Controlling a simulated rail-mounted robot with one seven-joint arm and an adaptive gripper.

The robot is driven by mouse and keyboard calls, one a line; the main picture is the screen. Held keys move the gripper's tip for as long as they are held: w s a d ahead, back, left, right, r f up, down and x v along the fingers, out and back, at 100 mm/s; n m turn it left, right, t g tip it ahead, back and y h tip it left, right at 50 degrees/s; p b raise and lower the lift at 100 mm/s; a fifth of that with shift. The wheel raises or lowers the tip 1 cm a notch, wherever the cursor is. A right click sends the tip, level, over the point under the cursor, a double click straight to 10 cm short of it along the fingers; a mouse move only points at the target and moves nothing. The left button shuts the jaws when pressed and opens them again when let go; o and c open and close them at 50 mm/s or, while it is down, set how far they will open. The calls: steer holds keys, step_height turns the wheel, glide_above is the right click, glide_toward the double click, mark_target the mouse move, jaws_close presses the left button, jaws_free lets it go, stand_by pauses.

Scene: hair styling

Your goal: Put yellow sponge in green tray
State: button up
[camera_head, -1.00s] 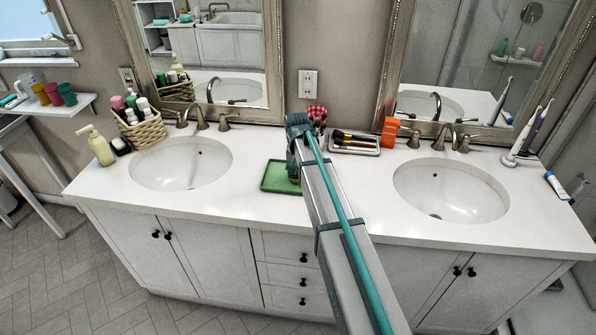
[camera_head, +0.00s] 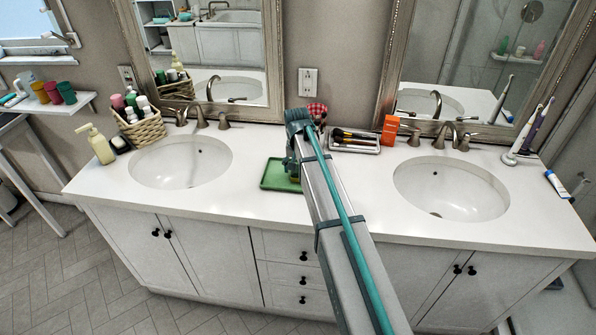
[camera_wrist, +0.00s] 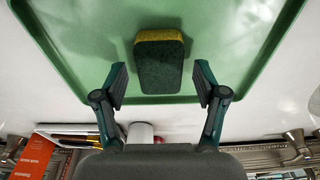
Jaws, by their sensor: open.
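The green tray (camera_head: 276,178) lies on the counter between the two sinks, and its floor and rims fill the wrist view (camera_wrist: 85,45). The sponge (camera_wrist: 159,62) is yellow on one layer and dark green on the other. In the wrist view it is within the tray's outline, with a shadow beside it; I cannot tell whether it rests on the tray floor. My gripper (camera_wrist: 160,84) is open, one finger on each side of the sponge with gaps between. In the head view my gripper (camera_head: 292,168) is over the tray, and the sponge is not clearly visible there.
A brush tray (camera_head: 355,142) and an orange box (camera_head: 390,130) stand right of my arm at the back. A wicker basket (camera_head: 142,130) is at the left. Sinks lie on both sides (camera_head: 180,163) (camera_head: 450,190). The counter front near the tray is clear.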

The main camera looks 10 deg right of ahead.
mark_target(297, 173)
step_height(297, 173, up, 11)
steer(key=s+b, duration=0.1)
steer(key=b, duration=0.1)
steer(key=shift+s+a, duration=0.15)
steer(key=shift+a, duration=0.05)
steer(key=shift+a+f, duration=0.1)
